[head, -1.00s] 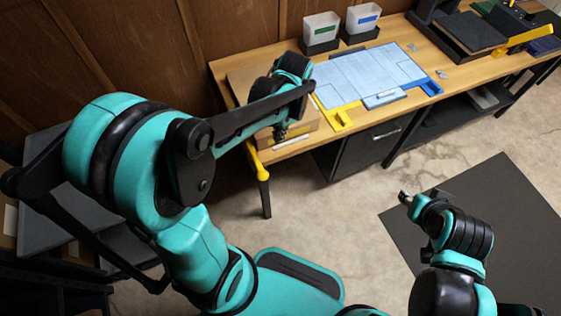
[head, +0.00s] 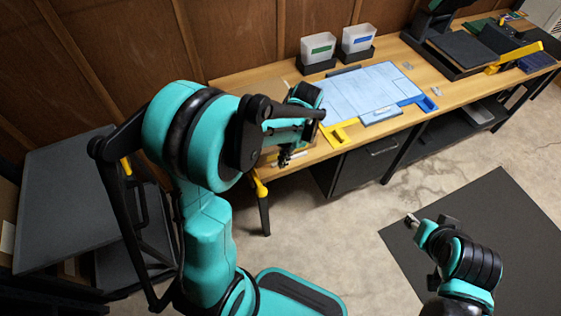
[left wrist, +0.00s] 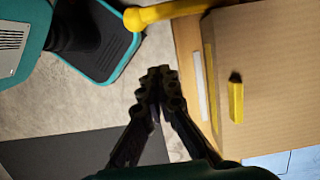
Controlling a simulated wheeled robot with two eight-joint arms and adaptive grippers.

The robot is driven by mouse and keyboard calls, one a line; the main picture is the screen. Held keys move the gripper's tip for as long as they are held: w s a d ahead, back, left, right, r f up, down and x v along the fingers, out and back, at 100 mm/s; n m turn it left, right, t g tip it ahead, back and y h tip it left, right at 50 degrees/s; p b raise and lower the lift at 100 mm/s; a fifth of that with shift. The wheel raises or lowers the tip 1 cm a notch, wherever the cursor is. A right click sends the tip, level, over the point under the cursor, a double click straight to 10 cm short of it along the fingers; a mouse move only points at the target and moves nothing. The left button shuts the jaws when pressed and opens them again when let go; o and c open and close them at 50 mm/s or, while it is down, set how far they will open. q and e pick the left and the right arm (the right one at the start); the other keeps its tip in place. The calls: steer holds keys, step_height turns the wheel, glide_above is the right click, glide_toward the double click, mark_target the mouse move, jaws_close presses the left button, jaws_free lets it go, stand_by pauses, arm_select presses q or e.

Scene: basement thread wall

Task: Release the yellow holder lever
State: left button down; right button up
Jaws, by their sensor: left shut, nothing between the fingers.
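A yellow lever (head: 260,188) with a rounded end sticks out at the table's front left edge. It also shows at the top of the left wrist view (left wrist: 165,12). I cannot tell from the frames whether it is locked or released. My left gripper (head: 284,160) is shut and empty near the front left edge of the table, apart from the lever. In the left wrist view its fingertips (left wrist: 158,76) are together, below the lever in the picture. My right gripper (head: 411,219) is over the floor, away from the table; its jaws are too small to read.
A cardboard box (left wrist: 270,65) with a yellow piece (left wrist: 236,101) stands on the table's left end. A blue mat (head: 352,92) and two bins (head: 317,47) are further right. A yellow bar (head: 516,55) is at far right.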

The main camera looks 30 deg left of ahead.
mark_target(254, 174)
arm_select(q)
steer(key=b+x, duration=0.2)
steer(key=x, duration=0.5)
steer(key=shift+a+f+b, duration=0.1)
steer(key=shift+f+b, duration=0.15)
steer(key=shift+b, duration=0.1)
steer(key=shift+s+a+r, duration=0.25)
steer(key=shift+s+a, duration=0.6)
steer(key=shift+s, duration=0.2)
steer(key=shift+s+a+b, duration=0.3)
steer(key=shift+s+a, duration=0.05)
steer(key=shift+s, duration=0.1)
